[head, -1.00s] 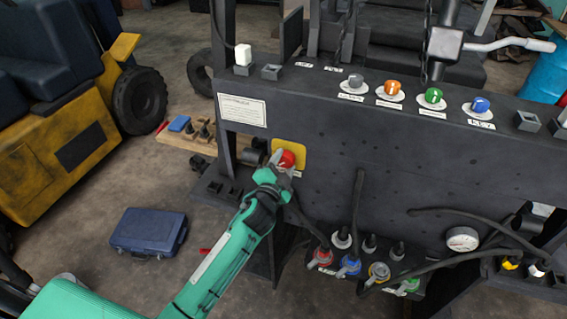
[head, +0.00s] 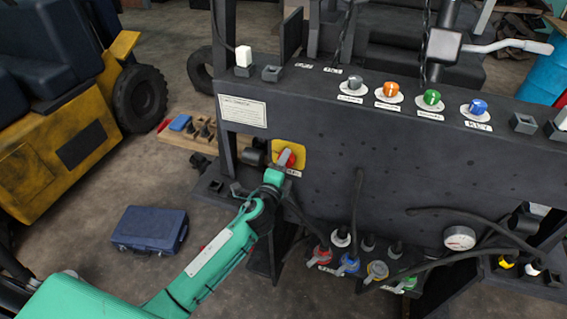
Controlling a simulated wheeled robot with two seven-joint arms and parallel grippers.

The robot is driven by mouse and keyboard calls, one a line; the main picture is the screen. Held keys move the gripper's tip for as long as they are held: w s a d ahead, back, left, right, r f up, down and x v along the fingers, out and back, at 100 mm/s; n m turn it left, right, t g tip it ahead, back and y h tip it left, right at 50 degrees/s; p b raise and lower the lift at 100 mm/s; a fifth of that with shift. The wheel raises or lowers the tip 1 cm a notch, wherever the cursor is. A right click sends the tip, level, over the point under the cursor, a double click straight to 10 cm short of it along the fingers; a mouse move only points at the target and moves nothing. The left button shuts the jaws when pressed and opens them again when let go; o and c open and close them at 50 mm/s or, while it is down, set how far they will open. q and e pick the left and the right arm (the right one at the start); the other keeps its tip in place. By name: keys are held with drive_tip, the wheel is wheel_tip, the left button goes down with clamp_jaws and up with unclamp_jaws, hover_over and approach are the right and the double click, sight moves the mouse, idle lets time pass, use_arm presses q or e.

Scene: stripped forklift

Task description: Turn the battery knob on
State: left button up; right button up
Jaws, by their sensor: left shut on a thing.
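The battery knob (head: 291,160) is red and sits on a yellow plate (head: 298,147) on the left of the dark forklift panel's front face. My left gripper (head: 284,160) is at the knob, with its fingers closed on it and partly covering it. The green left arm reaches up to it from the lower left. The knob's exact angle is hard to make out behind the fingers. My right gripper is not in view.
Grey, orange (head: 388,90), green and blue knobs line the panel top. Coloured connectors with cables (head: 348,263) and a gauge (head: 459,238) are lower right. A blue case (head: 149,230) lies on the floor at left, near a yellow forklift (head: 60,140).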

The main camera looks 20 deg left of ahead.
use_arm(q)
drive_tip(key=shift+m, duration=0.3)
drive_tip(key=o, duration=1)
drive_tip(key=s+b, duration=0.4)
drive_tip(key=s, duration=0.9)
drive_tip(key=shift+s+a, duration=0.2)
drive_tip(key=shift+s, duration=0.2)
